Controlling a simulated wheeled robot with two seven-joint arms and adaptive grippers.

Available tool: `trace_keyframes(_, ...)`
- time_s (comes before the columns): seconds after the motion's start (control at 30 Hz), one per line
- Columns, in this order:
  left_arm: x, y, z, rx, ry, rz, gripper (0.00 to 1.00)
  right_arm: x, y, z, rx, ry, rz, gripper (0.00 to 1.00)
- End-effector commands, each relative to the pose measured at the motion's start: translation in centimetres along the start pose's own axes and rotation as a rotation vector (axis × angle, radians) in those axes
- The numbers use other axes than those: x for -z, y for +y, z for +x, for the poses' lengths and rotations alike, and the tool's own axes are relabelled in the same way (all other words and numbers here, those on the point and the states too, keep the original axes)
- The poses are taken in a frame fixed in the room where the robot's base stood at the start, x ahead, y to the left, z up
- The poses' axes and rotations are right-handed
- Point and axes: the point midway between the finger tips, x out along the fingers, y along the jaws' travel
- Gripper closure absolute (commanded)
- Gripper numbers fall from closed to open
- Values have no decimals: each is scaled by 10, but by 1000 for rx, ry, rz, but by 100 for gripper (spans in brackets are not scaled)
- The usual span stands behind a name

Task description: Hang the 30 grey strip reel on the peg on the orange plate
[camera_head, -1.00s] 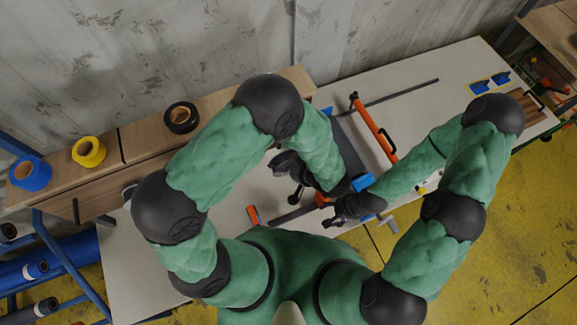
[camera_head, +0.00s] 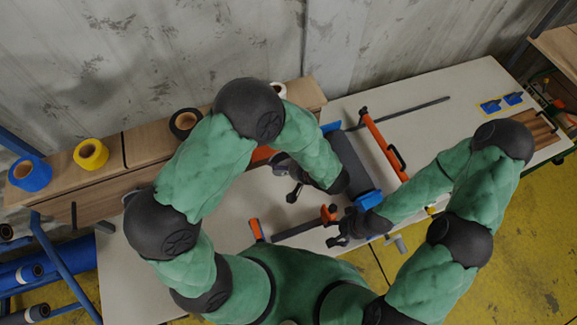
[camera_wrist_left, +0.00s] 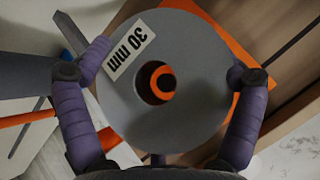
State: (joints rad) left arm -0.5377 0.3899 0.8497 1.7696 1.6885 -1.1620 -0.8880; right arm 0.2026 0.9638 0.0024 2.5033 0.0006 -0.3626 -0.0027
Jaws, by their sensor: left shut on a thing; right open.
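The grey strip reel (camera_wrist_left: 120,110), with a white "30 mm" label, fills the middle of the left wrist view. My left gripper (camera_wrist_left: 170,68) is shut on it, a purple finger on either side. The orange plate (camera_wrist_left: 215,38) lies behind the reel, partly covered by it. A round orange part (camera_wrist_left: 162,84) shows in the reel's dark hole, off-centre; I cannot tell whether it is inside the hole or beyond it. In the head view the plate (camera_head: 262,154) shows beside my left arm, which hides the reel. My right gripper (camera_head: 342,232) is open and empty over the table.
A wooden shelf (camera_head: 150,143) along the wall holds a blue roll (camera_head: 29,173), a yellow roll (camera_head: 91,154), a black roll (camera_head: 185,122) and a white one.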

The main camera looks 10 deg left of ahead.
Motion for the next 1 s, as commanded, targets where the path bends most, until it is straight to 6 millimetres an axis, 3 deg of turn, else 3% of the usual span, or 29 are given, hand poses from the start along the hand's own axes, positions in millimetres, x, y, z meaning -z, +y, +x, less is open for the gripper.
trace_keyframes(0.7,26,0,27,1,0,-3,52,1,8,21,0,0,0,33)
trace_keyframes(1.0,32,2,36,1,0,-1,52,0,4,11,0,0,0,33)
